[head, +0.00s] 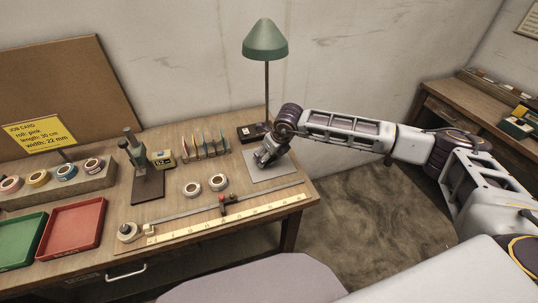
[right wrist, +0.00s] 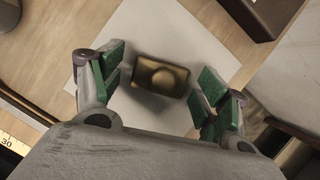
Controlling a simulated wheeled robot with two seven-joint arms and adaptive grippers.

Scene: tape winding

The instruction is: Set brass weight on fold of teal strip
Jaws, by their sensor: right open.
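The brass weight (right wrist: 162,78) is a small rounded block with a round feature on top, seen in the right wrist view over a pale grey sheet (right wrist: 205,35). My right gripper (right wrist: 163,73) is open, with its green fingers on either side of the weight and gaps showing at both sides. In the head view my right gripper (head: 265,160) is low over the same sheet (head: 272,178) at the table's right end, and it hides the weight. I cannot clearly pick out a teal strip or its fold. My left gripper is not in view.
A green lamp (head: 265,42) stands behind the sheet. Upright coloured pieces (head: 206,146), two white rolls (head: 219,182) and a long ruler (head: 230,222) lie to the left. Red (head: 73,228) and green (head: 20,240) trays and a tape rack (head: 50,188) are farther left.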

